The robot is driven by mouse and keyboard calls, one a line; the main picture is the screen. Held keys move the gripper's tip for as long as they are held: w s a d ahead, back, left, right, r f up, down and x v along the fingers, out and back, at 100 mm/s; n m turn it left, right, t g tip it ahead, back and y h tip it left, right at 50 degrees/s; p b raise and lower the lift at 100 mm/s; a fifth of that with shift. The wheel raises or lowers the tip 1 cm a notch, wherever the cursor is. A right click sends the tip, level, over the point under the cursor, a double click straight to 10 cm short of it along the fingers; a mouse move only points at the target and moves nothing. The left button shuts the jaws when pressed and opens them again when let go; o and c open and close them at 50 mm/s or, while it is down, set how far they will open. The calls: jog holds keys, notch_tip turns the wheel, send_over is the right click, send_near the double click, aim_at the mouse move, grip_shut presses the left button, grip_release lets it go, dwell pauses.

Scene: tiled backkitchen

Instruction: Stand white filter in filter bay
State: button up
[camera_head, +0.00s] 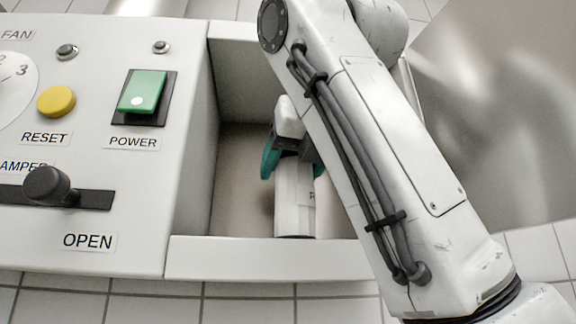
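The white filter (294,208) is a pale cylinder with a dark lower rim and a partly hidden label on its right side. It looks upright within the filter bay (238,128), an open pale box right of the control panel, close behind the bay's front wall. My gripper (294,170) is at the filter's upper part, with one teal finger on each side of it. I cannot tell whether the fingers press on it or stand slightly apart. My arm hides the bay's right part, and the front wall may hide the filter's foot.
The control panel (130,215) on the left carries a green power switch (142,92), a yellow reset button (56,102) and a black slider knob (46,186) near the OPEN label. A shiny metal surface (505,100) lies right of my arm. White tiles show in front.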

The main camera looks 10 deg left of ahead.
jog(key=shift+o, duration=0.8)
jog(key=shift+s+a+r, duration=0.15)
jog(key=shift+s, duration=0.05)
jog(key=shift+o, duration=1.3)
jog(key=s+d+b, duration=0.6)
jog(key=s, duration=0.5)
jog(key=shift+s+r, duration=0.15)
jog(key=shift+s, duration=0.15)
jog(key=shift+d, duration=0.1)
